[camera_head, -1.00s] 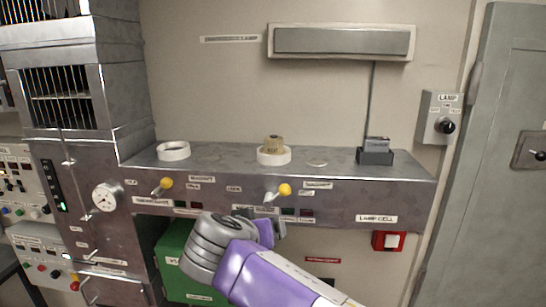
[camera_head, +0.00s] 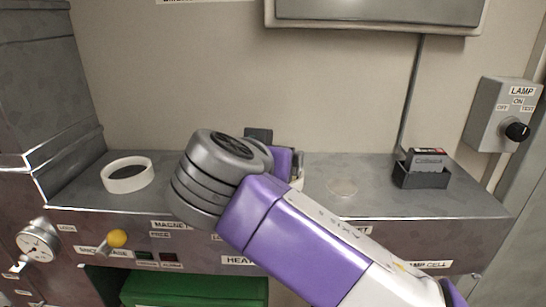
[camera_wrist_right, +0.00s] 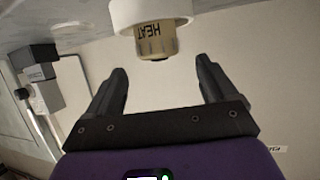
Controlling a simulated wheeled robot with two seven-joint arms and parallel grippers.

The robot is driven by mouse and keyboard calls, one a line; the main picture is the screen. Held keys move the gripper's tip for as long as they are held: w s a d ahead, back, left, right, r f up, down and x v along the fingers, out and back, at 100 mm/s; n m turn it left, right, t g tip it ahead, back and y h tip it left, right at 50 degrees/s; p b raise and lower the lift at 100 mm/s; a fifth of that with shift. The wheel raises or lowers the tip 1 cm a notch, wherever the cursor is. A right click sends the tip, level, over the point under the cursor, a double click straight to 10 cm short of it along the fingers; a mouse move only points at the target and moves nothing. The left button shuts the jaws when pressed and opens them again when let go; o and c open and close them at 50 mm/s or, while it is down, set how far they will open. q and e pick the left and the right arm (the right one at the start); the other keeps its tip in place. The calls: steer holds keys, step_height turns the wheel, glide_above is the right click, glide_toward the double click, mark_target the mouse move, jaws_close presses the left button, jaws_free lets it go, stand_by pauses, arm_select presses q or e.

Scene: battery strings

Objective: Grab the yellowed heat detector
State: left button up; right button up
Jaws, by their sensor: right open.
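The yellowed heat detector (camera_wrist_right: 157,41), a tan ribbed cap marked HEAT, shows in the right wrist view, seated at a white ring base (camera_wrist_right: 150,12). In the head view it is hidden behind my right arm. My right gripper (camera_wrist_right: 163,75) is open and empty, with its two dark fingers pointing toward the detector. The detector lies between the lines of the fingers, just beyond their tips, and no contact shows. In the head view the gripper is mostly hidden by my grey and purple wrist. My left gripper is not in view.
On the metal shelf (camera_head: 80,190) stand an empty white ring (camera_head: 127,174) at left, a flat pale disc (camera_head: 342,187) and a dark holder with a block (camera_head: 421,175) at right. A yellow-knobbed lever (camera_head: 117,239) sticks out from the front panel. A lamp switch (camera_head: 504,115) is at right.

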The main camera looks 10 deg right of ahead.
steer(key=shift+d+f, duration=0.1)
steer(key=shift+d, duration=0.25)
steer(key=shift+w+d+f, duration=0.15)
steer(key=shift+w+d, duration=0.05)
steer(key=shift+w, duration=0.1)
steer(key=x, duration=0.2)
steer(key=p+x, duration=0.1)
steer(key=x, duration=0.1)
steer(key=shift+w+a+p, duration=0.2)
steer(key=shift+w+p, duration=0.1)
steer(key=shift+w+d+f, duration=0.15)
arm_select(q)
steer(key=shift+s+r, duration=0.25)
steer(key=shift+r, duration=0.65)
arm_select(e)
steer(key=shift+c, duration=0.3)
steer(key=shift+w, duration=0.1)
steer(key=c, duration=0.5)
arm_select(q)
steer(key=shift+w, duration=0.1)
arm_select(e)
steer(key=c, duration=0.6)
steer(key=shift+o, duration=0.2)
